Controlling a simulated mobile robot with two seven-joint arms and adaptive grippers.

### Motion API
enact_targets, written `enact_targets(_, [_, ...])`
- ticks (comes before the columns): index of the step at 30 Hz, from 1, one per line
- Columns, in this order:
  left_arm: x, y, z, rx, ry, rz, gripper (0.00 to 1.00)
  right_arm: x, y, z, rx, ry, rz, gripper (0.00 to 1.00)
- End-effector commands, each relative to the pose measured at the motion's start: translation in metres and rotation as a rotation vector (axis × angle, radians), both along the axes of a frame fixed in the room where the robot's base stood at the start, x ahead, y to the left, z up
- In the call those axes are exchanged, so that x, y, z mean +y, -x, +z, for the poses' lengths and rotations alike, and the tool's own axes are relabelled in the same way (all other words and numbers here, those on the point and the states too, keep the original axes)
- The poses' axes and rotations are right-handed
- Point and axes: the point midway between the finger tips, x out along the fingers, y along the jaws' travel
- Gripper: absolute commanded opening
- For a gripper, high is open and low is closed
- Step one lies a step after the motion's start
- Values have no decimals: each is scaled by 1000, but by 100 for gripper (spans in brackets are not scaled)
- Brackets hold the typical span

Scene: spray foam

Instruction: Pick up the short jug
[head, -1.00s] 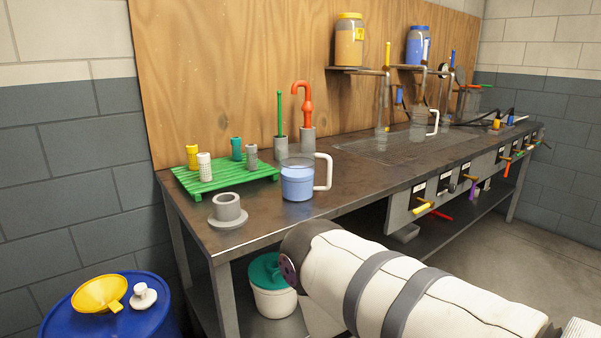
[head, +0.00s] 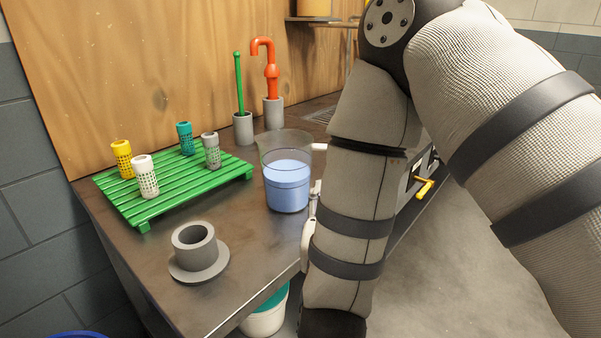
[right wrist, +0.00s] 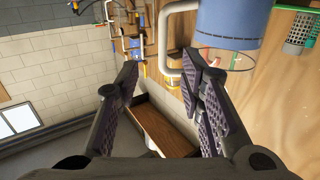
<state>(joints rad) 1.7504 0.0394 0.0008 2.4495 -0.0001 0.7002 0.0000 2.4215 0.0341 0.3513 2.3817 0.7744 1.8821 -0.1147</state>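The short jug (head: 287,187) is clear, with blue liquid in it, and stands upright near the front edge of the bench. Its white handle is mostly hidden behind my right arm in the head view. In the right wrist view the jug (right wrist: 230,28) appears tilted at the top right, with its white handle (right wrist: 168,48) just beyond the fingers. My right gripper (right wrist: 166,88) is open and empty, its two fingers spread apart with the handle ahead of the gap. The head view hides these fingertips behind my arm. My left gripper is in no view.
A green slatted rack (head: 190,189) with several small perforated cups is left of the jug. A grey flanged ring (head: 198,252) sits at the front left. Grey holders with a green rod (head: 239,85) and a red pipe (head: 272,75) stand behind. A teal-lidded bucket (head: 265,315) is below.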

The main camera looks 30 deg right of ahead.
Motion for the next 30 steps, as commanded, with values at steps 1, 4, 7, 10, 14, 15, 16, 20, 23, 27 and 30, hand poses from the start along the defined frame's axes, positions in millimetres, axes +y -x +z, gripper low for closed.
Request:
enact_targets(1, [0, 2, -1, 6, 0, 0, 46, -4, -5, 1, -7, 1, -5, 35])
enact_targets(4, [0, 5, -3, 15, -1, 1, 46, -17, -24, 1, -9, 1, -8, 35])
enact_targets(7, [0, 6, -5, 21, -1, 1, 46, -28, -42, 0, -6, 2, -5, 35])
enact_targets(10, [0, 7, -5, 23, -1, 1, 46, -35, -53, 0, -5, 1, -3, 35])
enact_targets(14, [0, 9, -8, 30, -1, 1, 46, -44, -72, -2, -5, 1, -3, 35])
enact_targets(15, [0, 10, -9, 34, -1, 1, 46, -47, -80, -4, -4, 1, -4, 35])
enact_targets(16, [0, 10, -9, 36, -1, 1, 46, -49, -86, -4, -4, 0, -3, 35])
enact_targets(20, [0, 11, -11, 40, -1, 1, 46, -59, -100, -3, -4, 1, -2, 35])
enact_targets(23, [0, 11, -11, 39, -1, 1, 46, -60, -103, -3, -4, 1, 0, 35])
enact_targets(27, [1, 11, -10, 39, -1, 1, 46, -60, -103, -2, -5, 2, 0, 35])
enact_targets(30, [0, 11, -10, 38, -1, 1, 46, -60, -103, -2, -5, 2, 0, 12])
